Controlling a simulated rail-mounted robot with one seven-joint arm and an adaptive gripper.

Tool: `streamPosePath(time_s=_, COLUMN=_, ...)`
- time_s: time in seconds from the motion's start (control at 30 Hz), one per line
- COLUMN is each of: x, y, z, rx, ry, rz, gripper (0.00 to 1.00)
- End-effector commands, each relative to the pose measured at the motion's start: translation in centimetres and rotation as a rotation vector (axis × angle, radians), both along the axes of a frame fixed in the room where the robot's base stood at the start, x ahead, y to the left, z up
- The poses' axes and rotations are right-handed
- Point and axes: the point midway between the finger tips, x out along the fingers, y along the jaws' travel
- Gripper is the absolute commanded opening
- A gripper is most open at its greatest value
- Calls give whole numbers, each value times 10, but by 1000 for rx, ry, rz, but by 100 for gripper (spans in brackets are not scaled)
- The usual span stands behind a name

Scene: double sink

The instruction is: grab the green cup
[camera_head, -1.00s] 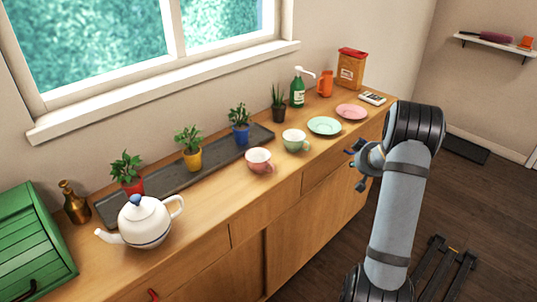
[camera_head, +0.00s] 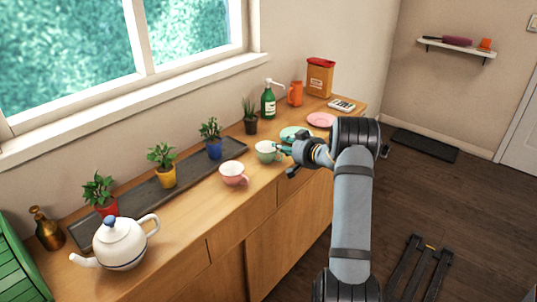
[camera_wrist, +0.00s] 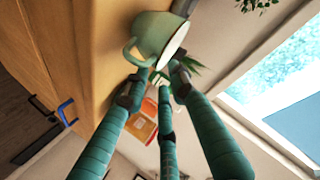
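The green cup (camera_head: 265,153) stands upright on the wooden counter, between the pink cup (camera_head: 233,175) and the green plate (camera_head: 293,133). It also shows large at the top of the wrist view (camera_wrist: 152,33), with its handle facing my fingers. My gripper (camera_head: 284,161) is just right of the cup, at the counter's front edge. In the wrist view, my gripper's fingers (camera_wrist: 158,84) are spread and empty, with their tips close to the cup's handle and rim. Whether they touch it I cannot tell.
A white teapot (camera_head: 120,243) stands at the counter's left. A dark tray (camera_head: 190,178) with potted plants runs behind the cups. A green bottle (camera_head: 268,104), an orange pitcher (camera_head: 296,94) and a pink plate (camera_head: 321,119) are farther right.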

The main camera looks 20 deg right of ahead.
Motion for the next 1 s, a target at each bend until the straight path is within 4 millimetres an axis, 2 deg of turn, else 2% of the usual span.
streamPosePath(time_s=0.2, x=27, y=4, z=-11, rx=-1, ry=1, rz=2, gripper=25)
streamPosePath(time_s=0.53, x=32, y=5, z=-14, rx=-1, ry=0, rz=0, gripper=24)
streamPosePath(time_s=0.93, x=32, y=5, z=-14, rx=-1, ry=0, rz=0, gripper=1)
streamPosePath(time_s=1.0, x=32, y=5, z=-14, rx=-1, ry=0, rz=0, gripper=0)
